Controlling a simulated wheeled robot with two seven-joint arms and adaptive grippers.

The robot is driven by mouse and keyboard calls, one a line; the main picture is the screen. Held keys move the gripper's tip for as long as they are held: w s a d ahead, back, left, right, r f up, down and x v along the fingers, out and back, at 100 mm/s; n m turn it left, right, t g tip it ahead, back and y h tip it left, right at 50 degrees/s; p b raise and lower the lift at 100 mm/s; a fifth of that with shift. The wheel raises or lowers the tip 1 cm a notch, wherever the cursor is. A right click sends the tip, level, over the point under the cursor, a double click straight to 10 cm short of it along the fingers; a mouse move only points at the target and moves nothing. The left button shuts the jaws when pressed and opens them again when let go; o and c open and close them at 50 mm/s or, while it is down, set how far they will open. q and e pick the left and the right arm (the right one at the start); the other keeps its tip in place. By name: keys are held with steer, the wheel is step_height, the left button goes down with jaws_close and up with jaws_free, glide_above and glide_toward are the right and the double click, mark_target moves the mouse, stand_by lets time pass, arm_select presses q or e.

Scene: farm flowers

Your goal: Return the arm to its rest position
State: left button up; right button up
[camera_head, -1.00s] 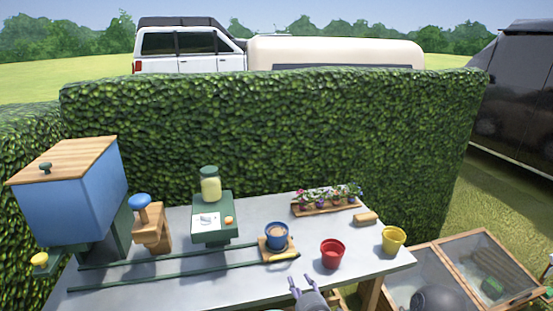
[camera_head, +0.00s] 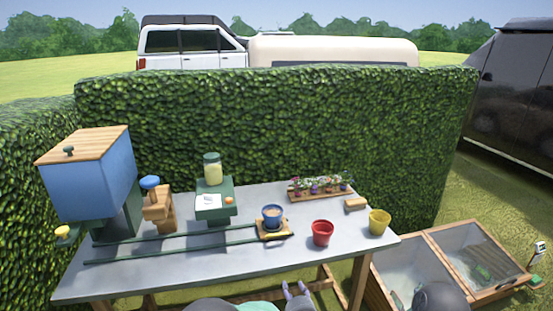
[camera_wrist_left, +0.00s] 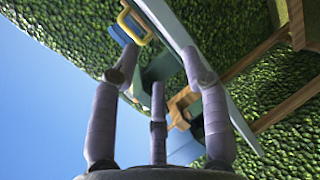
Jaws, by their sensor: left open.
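My left gripper (camera_head: 296,290) is at the bottom edge of the head view, in front of the table's near edge and apart from everything on it. Its fingers point up and are spread with nothing between them. In the left wrist view the gripper (camera_wrist_left: 158,85) is open and empty, with the table and hedge seen beyond it at a steep tilt. My right gripper is not seen in either view.
The grey table (camera_head: 150,275) bears a blue hopper (camera_head: 90,180), a wooden stamp stand (camera_head: 158,210), a green dispenser (camera_head: 214,203), a blue pot (camera_head: 272,212), a red pot (camera_head: 322,233), a yellow pot (camera_head: 379,222) and a flower tray (camera_head: 320,194). A cold frame (camera_head: 432,245) stands at right.

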arm_select(q)
steer(key=s+a+f+m+g+h+p, duration=0.1)
steer(key=s+a+f+m+g+h, duration=0.15)
steer(key=s+a+f+m, duration=0.4)
steer(key=s+a+f+m+g+h+p, duration=0.1)
steer(key=s+a+f+m+g, duration=0.2)
steer(key=f, duration=0.7)
steer(key=s+a+f+m+g+h, duration=0.1)
steer(key=s+f+m+g, duration=0.1)
steer(key=s, duration=0.5)
steer(key=s+a+f+m+g+h+p, duration=0.1)
steer(key=s+a+f+m+g, duration=0.1)
steer(key=s, duration=0.6)
steer(key=s+a+f+m+g+h, duration=0.1)
steer(key=s+g, duration=0.3)
steer(key=s, duration=0.4)
steer(key=shift+a+f+m, duration=0.45)
steer(key=shift+a+f, duration=0.3)
